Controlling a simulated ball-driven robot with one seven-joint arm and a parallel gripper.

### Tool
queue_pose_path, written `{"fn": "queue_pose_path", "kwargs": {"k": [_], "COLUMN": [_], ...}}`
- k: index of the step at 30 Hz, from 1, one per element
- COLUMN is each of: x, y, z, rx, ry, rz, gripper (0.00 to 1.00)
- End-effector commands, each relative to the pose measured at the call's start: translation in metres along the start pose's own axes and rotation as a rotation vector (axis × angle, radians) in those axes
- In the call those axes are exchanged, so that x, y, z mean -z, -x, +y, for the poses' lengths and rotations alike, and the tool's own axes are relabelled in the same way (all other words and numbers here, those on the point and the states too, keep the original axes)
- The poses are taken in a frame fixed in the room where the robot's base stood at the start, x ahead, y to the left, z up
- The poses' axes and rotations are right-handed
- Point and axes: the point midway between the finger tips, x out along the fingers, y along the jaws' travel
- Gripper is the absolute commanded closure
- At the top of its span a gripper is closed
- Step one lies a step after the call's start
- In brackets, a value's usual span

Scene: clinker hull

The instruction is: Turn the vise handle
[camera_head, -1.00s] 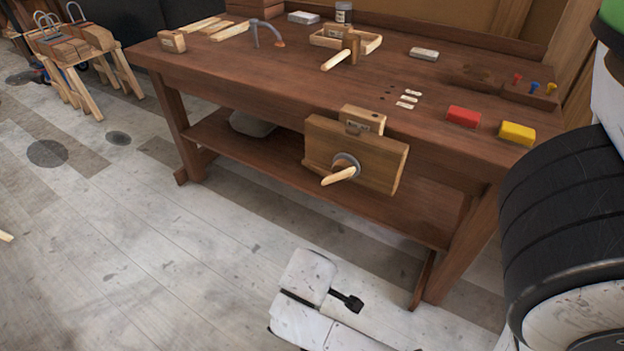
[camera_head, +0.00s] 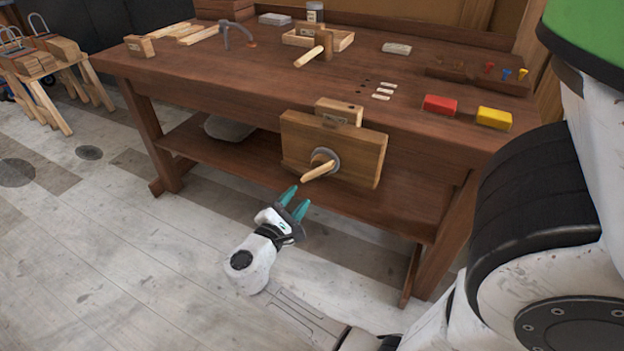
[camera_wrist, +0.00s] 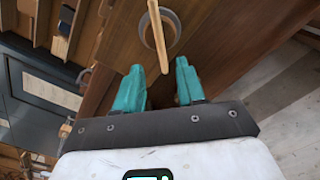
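The vise handle (camera_head: 318,171) is a pale wooden bar set through a round grey hub (camera_head: 325,157) on the front of the wooden vise (camera_head: 363,160). The vise is fixed to the front edge of the workbench. In the head view the bar slants down to the left. My gripper (camera_head: 295,200) has two teal fingers, open and empty, just below and left of the handle's lower end. In the wrist view the handle (camera_wrist: 158,40) stands nearly upright beyond the open fingers (camera_wrist: 160,85). I see no contact between them.
The brown workbench (camera_head: 240,85) has a lower shelf (camera_head: 245,155) behind my gripper. On its top lie a mallet (camera_head: 310,55), a red block (camera_head: 440,104) and a yellow block (camera_head: 494,117). A stool with wood blocks (camera_head: 48,80) stands far left. The floor at left is clear.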

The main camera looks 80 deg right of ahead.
Motion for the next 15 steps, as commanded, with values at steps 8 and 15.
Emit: {"fn": "queue_pose_path", "kwargs": {"k": [8, 15], "x": [-0.001, -0.001], "y": [-0.052, -0.083], "z": [0.0, -0.001], "rx": [0.004, 0.003], "ry": [-0.003, -0.002], "rz": [-0.002, -0.001], "gripper": [0.61, 0.61]}}
